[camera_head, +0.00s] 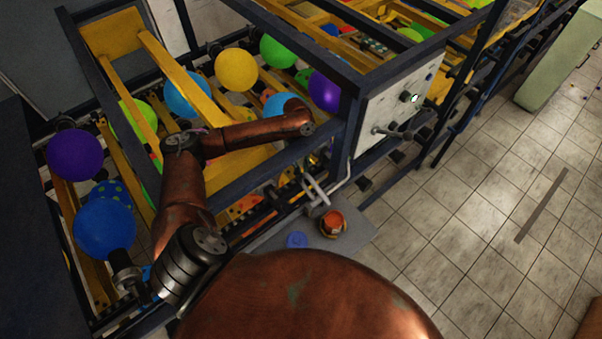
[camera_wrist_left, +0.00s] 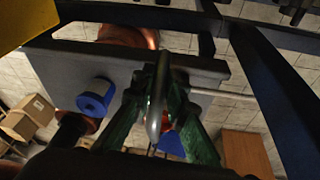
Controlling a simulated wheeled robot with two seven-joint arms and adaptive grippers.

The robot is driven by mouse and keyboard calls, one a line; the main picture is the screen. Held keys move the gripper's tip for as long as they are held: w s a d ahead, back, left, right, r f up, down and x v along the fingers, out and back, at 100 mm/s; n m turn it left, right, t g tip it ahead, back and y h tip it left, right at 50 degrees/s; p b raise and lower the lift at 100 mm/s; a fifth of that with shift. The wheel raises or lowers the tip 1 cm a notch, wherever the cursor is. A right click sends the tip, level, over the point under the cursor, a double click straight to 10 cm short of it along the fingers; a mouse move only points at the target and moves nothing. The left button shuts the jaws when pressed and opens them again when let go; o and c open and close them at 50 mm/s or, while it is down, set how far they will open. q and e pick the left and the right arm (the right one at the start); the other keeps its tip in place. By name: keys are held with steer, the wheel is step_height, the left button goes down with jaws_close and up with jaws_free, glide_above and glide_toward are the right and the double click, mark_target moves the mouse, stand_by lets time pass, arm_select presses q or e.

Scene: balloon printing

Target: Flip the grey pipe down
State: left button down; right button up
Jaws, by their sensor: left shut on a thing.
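The grey pipe (camera_head: 343,170) is a thin bent tube at the near corner of the balloon machine, above a small grey shelf (camera_head: 268,238). In the left wrist view the grey pipe (camera_wrist_left: 156,95) runs upright in the middle of the picture. The green fingers of my left gripper (camera_wrist_left: 157,108) stand on both sides of it and are shut on it. In the head view my left arm reaches over the machine frame, and its hand is mostly hidden behind the dark beam. My right gripper is in neither view.
An orange cup-like part (camera_head: 333,223) and a blue round part (camera_head: 297,240) are on the shelf. A white control panel (camera_head: 395,105) is right of the pipe. Balloons and yellow rails fill the frame. Tiled floor (camera_head: 480,200) is open at the right.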

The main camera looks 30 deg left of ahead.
arm_select(q)
steer(key=c, duration=1.9)
jaws_free()
steer(key=shift+r, duration=0.1)
steer(key=shift+r, duration=0.15)
steer(key=w+a, duration=0.8)
steer(key=a, duration=0.1)
steer(key=shift+r, duration=0.35)
steer(key=shift+w+a, duration=0.1)
steer(key=shift+a, duration=0.05)
